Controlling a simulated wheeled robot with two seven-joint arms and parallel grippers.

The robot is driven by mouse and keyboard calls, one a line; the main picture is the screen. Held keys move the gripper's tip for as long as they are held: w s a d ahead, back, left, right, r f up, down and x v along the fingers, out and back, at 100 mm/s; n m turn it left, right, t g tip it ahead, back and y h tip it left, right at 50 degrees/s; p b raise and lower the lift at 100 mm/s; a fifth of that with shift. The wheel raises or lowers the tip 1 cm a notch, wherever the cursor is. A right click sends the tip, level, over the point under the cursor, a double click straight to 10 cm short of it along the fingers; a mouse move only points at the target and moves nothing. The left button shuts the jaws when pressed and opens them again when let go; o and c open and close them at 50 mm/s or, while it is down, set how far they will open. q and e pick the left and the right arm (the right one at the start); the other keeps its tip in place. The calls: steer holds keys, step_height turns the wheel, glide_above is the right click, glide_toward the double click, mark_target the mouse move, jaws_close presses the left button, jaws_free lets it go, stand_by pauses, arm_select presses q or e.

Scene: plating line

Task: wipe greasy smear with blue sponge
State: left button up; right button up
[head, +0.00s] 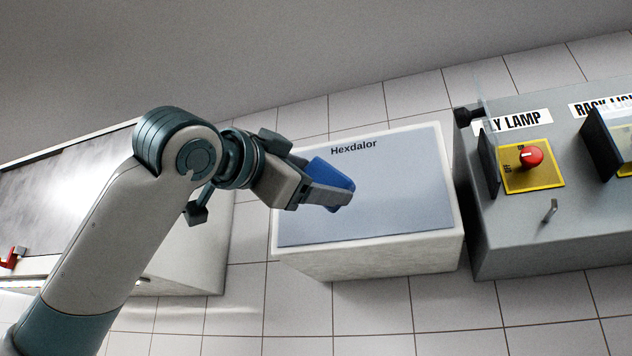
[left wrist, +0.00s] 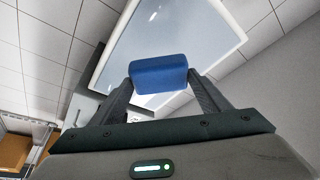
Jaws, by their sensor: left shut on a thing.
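My left gripper (head: 328,194) is shut on the blue sponge (head: 331,172). In the left wrist view the blue sponge (left wrist: 159,73) sits between the two fingertips of the left gripper (left wrist: 160,82). The sponge is in front of the grey-blue top panel (head: 395,195) of the white block labelled "Hexdalor"; I cannot tell whether it touches it. No greasy smear can be made out on the visible part of the panel; the arm and sponge hide some of it. My right gripper is not in view.
A grey control box (head: 520,220) stands to the right, with a red knob (head: 531,157) on a yellow plate and a small metal lever (head: 549,210). A metal-topped counter (head: 60,195) is at the left, behind my arm. White tiles surround the block.

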arm_select(q)
steer(key=shift+s+a+b, duration=0.25)
steer(key=shift+s+b, duration=0.2)
steer(key=shift+s, duration=0.3)
steer(key=shift+s+a, duration=0.25)
steer(key=shift+s, duration=0.5)
steer(key=shift+w, duration=0.15)
